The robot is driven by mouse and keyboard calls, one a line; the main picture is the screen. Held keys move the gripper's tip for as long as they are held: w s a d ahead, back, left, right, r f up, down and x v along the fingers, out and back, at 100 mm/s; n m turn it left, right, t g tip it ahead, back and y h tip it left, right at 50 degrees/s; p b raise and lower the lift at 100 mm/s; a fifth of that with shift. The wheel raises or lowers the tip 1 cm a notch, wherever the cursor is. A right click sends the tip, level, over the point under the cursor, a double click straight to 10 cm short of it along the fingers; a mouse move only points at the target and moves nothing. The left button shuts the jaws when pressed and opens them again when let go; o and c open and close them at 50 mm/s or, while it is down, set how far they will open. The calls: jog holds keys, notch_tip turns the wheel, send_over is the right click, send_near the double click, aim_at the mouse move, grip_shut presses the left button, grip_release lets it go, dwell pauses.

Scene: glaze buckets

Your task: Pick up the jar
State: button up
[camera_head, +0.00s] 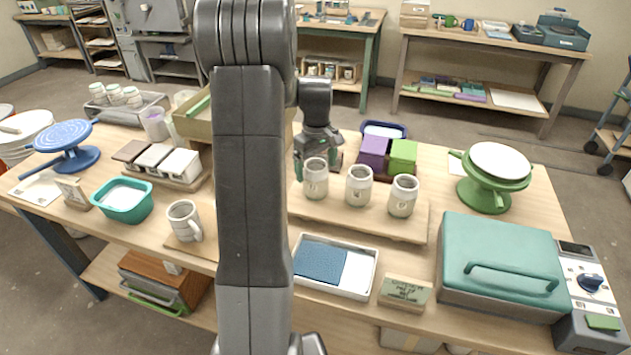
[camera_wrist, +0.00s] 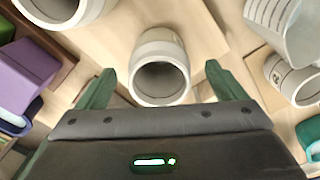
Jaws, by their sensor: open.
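Three pale grey jars stand upright in a row on a wooden board (camera_head: 335,214) in the head view: the left jar (camera_head: 316,180), the middle jar (camera_head: 359,187) and the right jar (camera_head: 403,196). My gripper (camera_head: 312,165) is just behind the left jar. In the wrist view my gripper (camera_wrist: 161,88) is open, its two green fingers wide apart. One jar (camera_wrist: 160,62), apparently the left one, lies between and ahead of the fingers, its open mouth facing the camera. I see no contact. Another jar (camera_wrist: 62,8) is cut off at the top left.
Purple (camera_head: 372,152) and green (camera_head: 403,155) blocks stand behind the jars. A mug (camera_head: 183,219) stands left of my arm. A white tray (camera_head: 358,272) lies in front of the board. A graduated vessel (camera_wrist: 283,28) is close at the right in the wrist view.

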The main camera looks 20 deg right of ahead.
jog(key=f, duration=0.4)
jog(key=shift+w+f+p, duration=0.2)
jog(key=shift+f+p, duration=0.1)
jog(key=shift+c, duration=0.2)
